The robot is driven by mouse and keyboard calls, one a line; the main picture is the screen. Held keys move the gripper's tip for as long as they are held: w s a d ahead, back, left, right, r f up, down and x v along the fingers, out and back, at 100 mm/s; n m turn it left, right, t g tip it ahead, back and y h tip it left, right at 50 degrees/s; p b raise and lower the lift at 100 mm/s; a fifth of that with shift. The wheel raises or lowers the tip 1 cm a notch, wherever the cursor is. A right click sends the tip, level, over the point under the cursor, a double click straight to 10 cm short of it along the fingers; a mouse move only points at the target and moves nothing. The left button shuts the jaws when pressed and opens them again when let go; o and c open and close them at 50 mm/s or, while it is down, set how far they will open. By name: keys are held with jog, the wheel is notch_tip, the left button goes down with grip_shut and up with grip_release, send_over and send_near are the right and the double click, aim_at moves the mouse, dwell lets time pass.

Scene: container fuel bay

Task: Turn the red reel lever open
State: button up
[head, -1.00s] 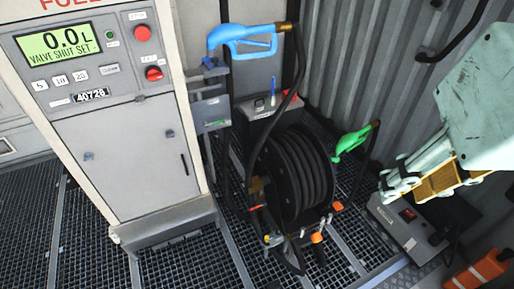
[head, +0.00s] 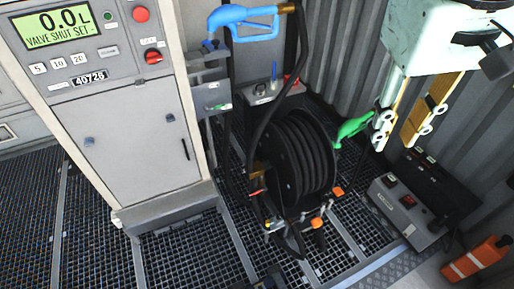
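A small red lever (head: 290,80) stands on the grey box (head: 262,93) behind the hose reel, beside a slim blue lever (head: 274,71). The black hose partly covers this spot, so I cannot tell the red lever's exact position. The black hose reel (head: 295,160) stands on the grating in front of it. My gripper (head: 395,143) is at the upper right, fingers pointing down and spread apart with nothing between them. It is well to the right of the red lever, and its left finger overlaps the green nozzle in the picture.
A green nozzle (head: 353,128) sticks out right of the reel. A blue nozzle (head: 242,22) hangs beside the fuel cabinet (head: 135,150). A grey switch box (head: 408,210) and an orange-and-white item (head: 474,260) are at the lower right. Open grating lies in front.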

jog(key=w+a+f+n+g+h, duration=0.15)
jog(key=w+f, duration=0.35)
jog(key=w, duration=0.7)
jog(key=n+t+h+b, duration=0.5)
jog(key=n+t+h, duration=0.3)
jog(key=n+h, duration=0.15)
send_over(252, 195)
jog(key=s+a, duration=0.4)
jog(key=a, duration=0.1)
notch_tip(252, 195, down, 66)
jog(key=s+a+f+n+t, duration=0.1)
jog(key=s+f, duration=0.1)
jog(key=f, duration=0.5)
jog(key=s+a+f+n+t+y, duration=0.1)
jog(key=s+f+n, duration=0.1)
jog(key=f, duration=0.6)
jog(key=shift+a+f+n+t+y+b, duration=0.15)
jog(key=shift+a+n+t+y+b, duration=0.15)
jog(key=shift+a+t, duration=0.1)
jog(key=shift+w+d, duration=0.1)
jog(key=shift+b+x, duration=1.35)
jog(key=shift+x, duration=5.4)
